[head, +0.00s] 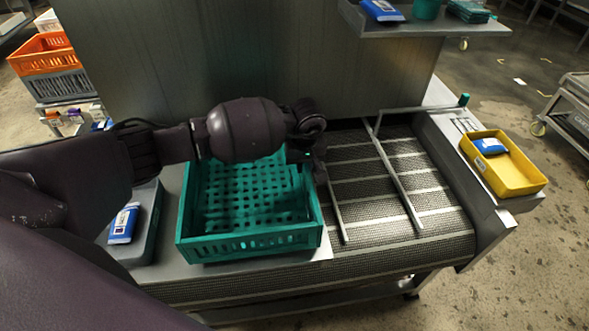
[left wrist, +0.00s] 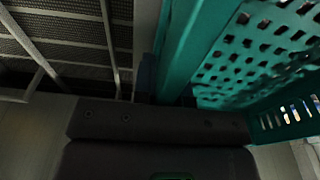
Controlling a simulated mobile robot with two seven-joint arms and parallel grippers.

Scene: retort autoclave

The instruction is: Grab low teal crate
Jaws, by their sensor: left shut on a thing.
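The low teal crate (head: 250,243) is empty, with a perforated floor and slotted walls. It sits on the metal surface left of the conveyor. My left gripper (head: 308,166) reaches over the crate from the left and is at its right wall, near the back. In the left wrist view the crate (left wrist: 195,45) fills the upper right, and its wall runs down to the fingers of my gripper (left wrist: 172,92), which is shut on it. My arm hides the back part of the crate. My right gripper does not show.
The conveyor (head: 440,200) with metal rails lies right of the crate. A yellow tray (head: 530,180) with a blue pouch stands beyond it. A grey bin (head: 147,215) with a blue pouch (head: 123,222) is close on the left. A tall metal panel (head: 250,60) stands behind.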

